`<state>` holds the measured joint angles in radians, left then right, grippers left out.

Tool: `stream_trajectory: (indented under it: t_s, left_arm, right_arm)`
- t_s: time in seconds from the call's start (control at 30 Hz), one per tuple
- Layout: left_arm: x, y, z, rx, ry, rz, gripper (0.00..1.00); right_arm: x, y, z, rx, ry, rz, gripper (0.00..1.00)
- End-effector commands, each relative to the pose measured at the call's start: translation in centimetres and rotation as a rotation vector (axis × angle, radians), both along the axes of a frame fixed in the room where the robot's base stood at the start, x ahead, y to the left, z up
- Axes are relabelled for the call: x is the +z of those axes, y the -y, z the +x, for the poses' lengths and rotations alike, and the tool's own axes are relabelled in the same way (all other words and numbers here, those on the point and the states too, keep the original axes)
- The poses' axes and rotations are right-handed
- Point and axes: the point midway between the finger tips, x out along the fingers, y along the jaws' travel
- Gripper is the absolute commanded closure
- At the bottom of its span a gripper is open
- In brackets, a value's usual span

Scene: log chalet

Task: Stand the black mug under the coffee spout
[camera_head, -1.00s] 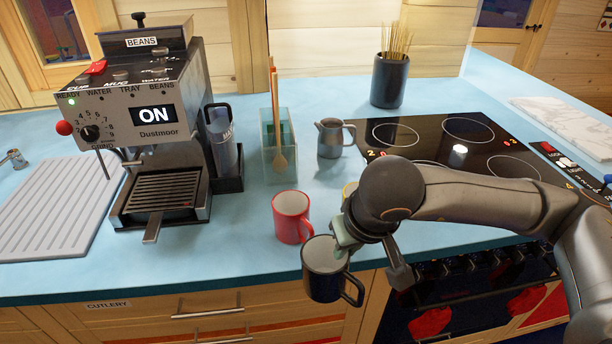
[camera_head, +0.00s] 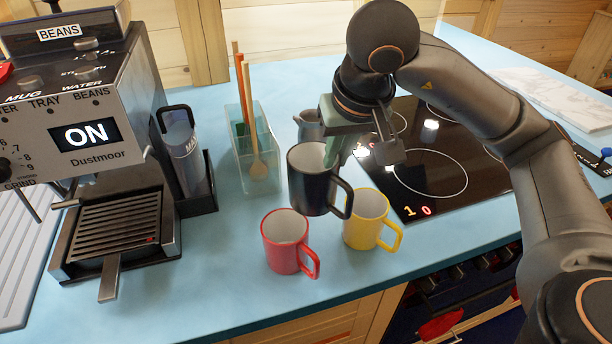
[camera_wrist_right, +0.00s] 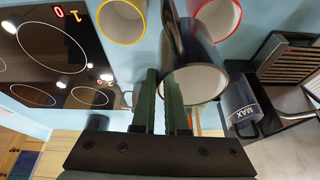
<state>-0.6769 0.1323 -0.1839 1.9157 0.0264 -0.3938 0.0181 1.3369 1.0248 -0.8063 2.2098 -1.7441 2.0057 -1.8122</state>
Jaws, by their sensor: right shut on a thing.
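The black mug (camera_head: 312,186) is held upright by my right gripper (camera_head: 338,148), above the counter and behind the red and yellow mugs. In the right wrist view the black mug (camera_wrist_right: 196,84) shows at the fingertips of my right gripper (camera_wrist_right: 166,95), its white inside facing the camera. The coffee machine (camera_head: 85,120) stands at the left with its display reading ON. Its drip tray (camera_head: 118,222) is empty. The spout is hard to make out under the machine's front. My left gripper is not in view.
A red mug (camera_head: 284,246) and a yellow mug (camera_head: 364,228) stand near the counter's front. A utensil holder (camera_head: 240,165) and a clear MAX-marked container (camera_head: 186,160) stand between the machine and the black mug. A metal jug (camera_head: 308,124) and the hob (camera_head: 440,190) are behind and right.

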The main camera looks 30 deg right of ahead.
Motion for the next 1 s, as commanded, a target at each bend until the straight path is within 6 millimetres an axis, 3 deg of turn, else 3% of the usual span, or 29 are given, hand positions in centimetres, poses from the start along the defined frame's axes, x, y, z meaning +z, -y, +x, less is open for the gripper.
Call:
stream_trajectory:
  t_s: [0.2,0.4,0.77,1.0]
  left_arm:
    - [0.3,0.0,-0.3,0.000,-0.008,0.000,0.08]
    - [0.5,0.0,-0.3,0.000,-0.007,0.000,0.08]
    - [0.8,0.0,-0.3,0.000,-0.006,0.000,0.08]
    - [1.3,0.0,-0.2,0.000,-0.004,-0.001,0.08]
  right_arm:
    - [-2.3,1.9,5.2,-0.005,-0.004,0.002,1.00]
    - [-5.9,3.0,8.3,-0.001,-0.004,0.002,1.00]
    - [-9.1,3.9,10.7,0.000,-0.002,0.000,1.00]
    - [-11.7,3.9,10.6,0.001,0.001,-0.001,1.00]
